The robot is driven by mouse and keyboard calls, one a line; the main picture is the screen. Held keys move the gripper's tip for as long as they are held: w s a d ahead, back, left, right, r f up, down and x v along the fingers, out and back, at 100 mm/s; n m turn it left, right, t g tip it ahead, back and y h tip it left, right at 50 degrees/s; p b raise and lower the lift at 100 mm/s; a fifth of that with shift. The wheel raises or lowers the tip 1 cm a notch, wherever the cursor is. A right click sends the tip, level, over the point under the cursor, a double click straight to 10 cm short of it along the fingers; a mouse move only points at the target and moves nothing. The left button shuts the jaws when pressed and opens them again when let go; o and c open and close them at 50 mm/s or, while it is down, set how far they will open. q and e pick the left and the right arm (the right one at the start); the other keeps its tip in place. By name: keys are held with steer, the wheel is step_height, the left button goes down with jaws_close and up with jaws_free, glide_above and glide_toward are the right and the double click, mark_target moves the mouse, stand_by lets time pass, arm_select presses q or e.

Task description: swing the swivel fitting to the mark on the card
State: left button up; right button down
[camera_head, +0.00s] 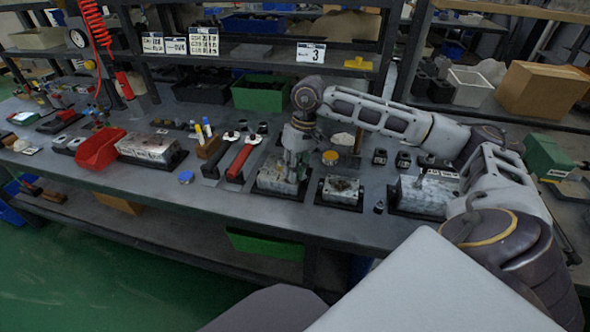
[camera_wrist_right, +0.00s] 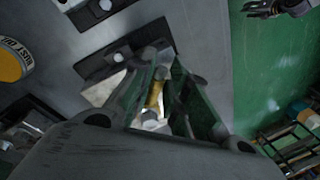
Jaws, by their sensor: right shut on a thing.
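My right gripper (camera_head: 292,170) reaches down onto a metal valve block (camera_head: 272,182) in a dark tray near the table's front edge. In the right wrist view my right gripper (camera_wrist_right: 156,98) is shut on a brass-coloured swivel fitting (camera_wrist_right: 155,92). The fingers hide parts of the fitting and of the pale block (camera_wrist_right: 104,88) below it. In the head view the gripper hides the fitting. A dark gripper-like part, apparently my left gripper (camera_wrist_right: 276,8), shows at the top right of the wrist view; its jaws are unclear. I cannot make out the marked card.
Another valve block (camera_head: 341,188) stands just right, and a larger one (camera_head: 424,195) farther right. A red-handled tool (camera_head: 240,162) lies to the left. A red bin (camera_head: 100,148) stands farther left. A yellow-topped round container (camera_head: 330,157) stands close behind the gripper.

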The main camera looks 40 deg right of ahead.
stand_by(0.4)
steer(key=c, duration=1.5)
jaws_free()
steer(key=shift+o, duration=0.2)
step_height(320, 180, up, 12)
steer(key=d, duration=0.2)
steer(key=shift+d, duration=0.2)
steer(key=shift+f, duration=0.15)
